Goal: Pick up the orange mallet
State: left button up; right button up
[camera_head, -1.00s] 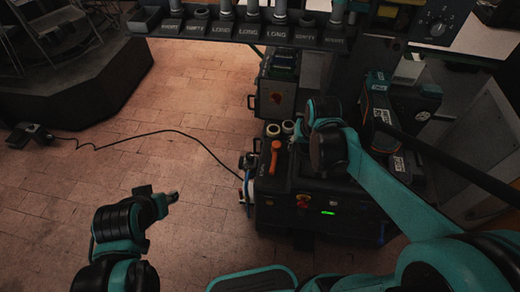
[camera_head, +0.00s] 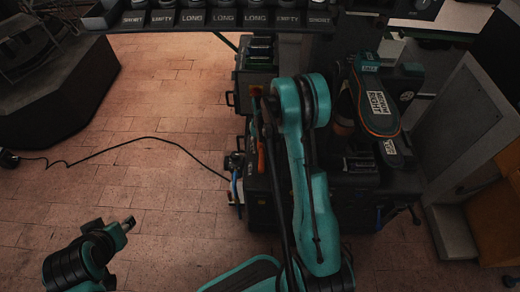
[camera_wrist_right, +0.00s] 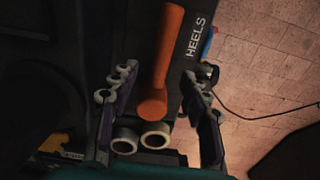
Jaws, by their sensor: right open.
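The orange mallet (camera_wrist_right: 165,60) shows in the right wrist view, its orange length running from the top down to a round end. In the head view only an orange sliver of it (camera_head: 261,156) shows beside my right arm, which hides the rest. My right gripper (camera_wrist_right: 160,78) is open, with one finger on each side of the mallet in the wrist picture. No grip on it shows. In the head view my right gripper is mostly hidden by the arm. My left gripper (camera_head: 126,224) is at the lower left, away from the mallet; its jaw gap is unclear.
An orange-edged insole (camera_head: 376,100) is right of my right arm. A labelled rack (camera_head: 225,18) spans the top. A cable (camera_head: 130,140) crosses the open brick floor.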

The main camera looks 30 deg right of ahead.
aim_at(262, 155)
notch_tip(262, 155, down, 5)
jog(key=b, duration=0.2)
jog(key=shift+w+f+b, duration=0.1)
jog(key=shift+f+b, duration=0.1)
jog(key=shift+b, duration=0.15)
jog(key=shift+r, duration=0.15)
grip_shut()
